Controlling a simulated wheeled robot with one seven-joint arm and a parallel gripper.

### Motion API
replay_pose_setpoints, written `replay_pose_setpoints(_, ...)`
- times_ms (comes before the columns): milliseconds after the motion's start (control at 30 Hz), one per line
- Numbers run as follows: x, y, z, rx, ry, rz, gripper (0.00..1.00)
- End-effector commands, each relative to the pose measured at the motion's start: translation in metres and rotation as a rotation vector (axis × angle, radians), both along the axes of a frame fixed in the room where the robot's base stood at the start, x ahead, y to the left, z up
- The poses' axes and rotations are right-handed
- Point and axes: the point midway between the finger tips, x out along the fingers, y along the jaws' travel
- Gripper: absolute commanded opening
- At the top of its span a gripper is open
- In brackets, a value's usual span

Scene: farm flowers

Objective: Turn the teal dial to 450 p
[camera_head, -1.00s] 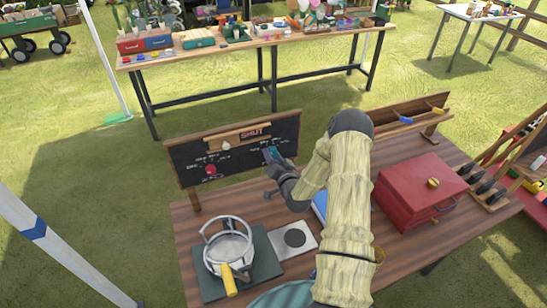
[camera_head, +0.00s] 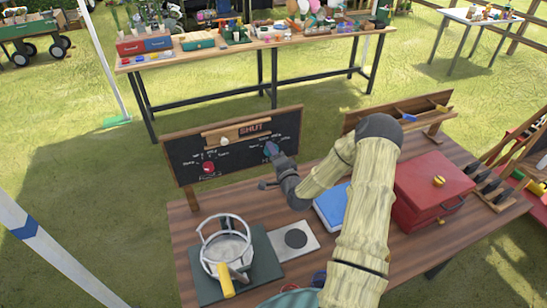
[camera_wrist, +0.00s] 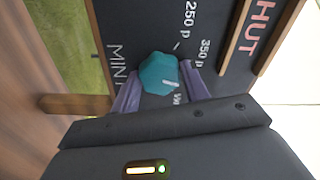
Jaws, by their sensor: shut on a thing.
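The teal dial (camera_wrist: 158,72) is on a dark board (camera_head: 236,165) that stands upright at the table's back edge. My gripper (camera_wrist: 162,86) has a purple-grey finger on either side of the dial and is shut on it. In the head view the teal dial (camera_head: 271,149) is partly covered by my gripper (camera_head: 273,153). A white mark on the dial points to the lower right in the wrist view. The labels MIN, 250 p and 350 p are readable around it. Another label by the mark is partly hidden and cannot be read.
A red dial (camera_head: 208,167) is on the same board, left of the teal one. A wooden slider strip (camera_head: 238,133) marked SHUT runs above.

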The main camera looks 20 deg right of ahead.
Motion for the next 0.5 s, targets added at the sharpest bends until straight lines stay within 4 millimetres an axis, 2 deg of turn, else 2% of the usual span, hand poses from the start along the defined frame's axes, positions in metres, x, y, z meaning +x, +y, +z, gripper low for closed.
replay_pose_setpoints(200,-0.0007,-0.0015,-0.0019,0.07,0.003,-0.003,0.22)
replay_pose_setpoints(500,-0.0007,-0.0013,-0.0013,0.084,0.004,-0.003,0.22)
